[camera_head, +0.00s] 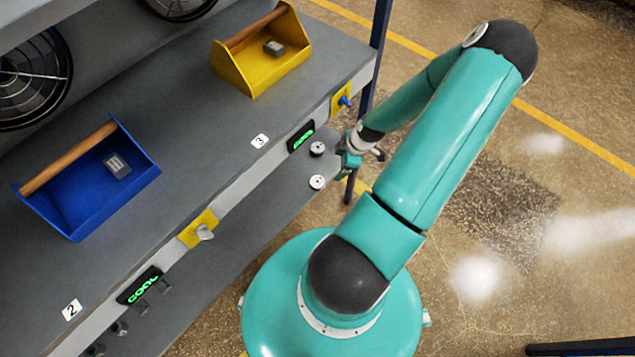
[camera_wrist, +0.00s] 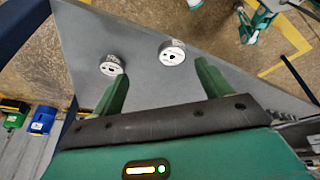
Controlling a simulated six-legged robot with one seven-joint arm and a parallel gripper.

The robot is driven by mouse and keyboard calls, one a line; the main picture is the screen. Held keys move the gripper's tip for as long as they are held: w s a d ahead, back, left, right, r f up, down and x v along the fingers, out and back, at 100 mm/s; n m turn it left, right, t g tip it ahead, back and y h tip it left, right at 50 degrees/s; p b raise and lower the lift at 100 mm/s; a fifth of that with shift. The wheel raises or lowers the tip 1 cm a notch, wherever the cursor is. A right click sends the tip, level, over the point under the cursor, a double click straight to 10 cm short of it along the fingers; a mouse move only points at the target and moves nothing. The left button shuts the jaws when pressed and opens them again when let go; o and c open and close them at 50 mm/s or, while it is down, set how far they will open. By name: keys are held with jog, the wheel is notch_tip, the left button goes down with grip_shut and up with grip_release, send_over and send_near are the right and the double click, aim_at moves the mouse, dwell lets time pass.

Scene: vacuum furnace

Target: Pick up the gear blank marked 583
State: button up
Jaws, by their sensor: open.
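Two small silver round blanks with a dark centre hole stand on the lower grey shelf in the head view: a far one (camera_head: 317,148) and a near one (camera_head: 316,182). The wrist view shows a left blank (camera_wrist: 111,65) and a right blank (camera_wrist: 172,52). Marks on them are too small to read, so I cannot tell which is 583. My gripper (camera_head: 348,165) is just right of the blanks, near the shelf's edge. In the wrist view its green fingers (camera_wrist: 163,78) are apart with nothing between them, and both blanks lie beyond the fingertips.
A blue tray (camera_head: 143,172) and a yellow tray (camera_head: 300,55), each holding a grey block, stand on the upper bench (camera_head: 190,130). A green display (camera_head: 301,137) and a blue-handled yellow switch (camera_head: 343,101) are on its front edge. A dark post (camera_head: 377,60) stands at the bench corner.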

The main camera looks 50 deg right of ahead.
notch_tip(320, 180, up, 3)
jog(key=w+a+n+y, duration=0.1)
send_near(317, 181)
jog(key=shift+x, duration=1.15)
jog(key=shift+g, duration=0.3)
jog(key=shift+x, duration=3.05)
jog(key=shift+w, duration=0.1)
jog(key=c, duration=1.3)
jog(key=shift+c, duration=0.2)
jog(key=shift+r, duration=0.15)
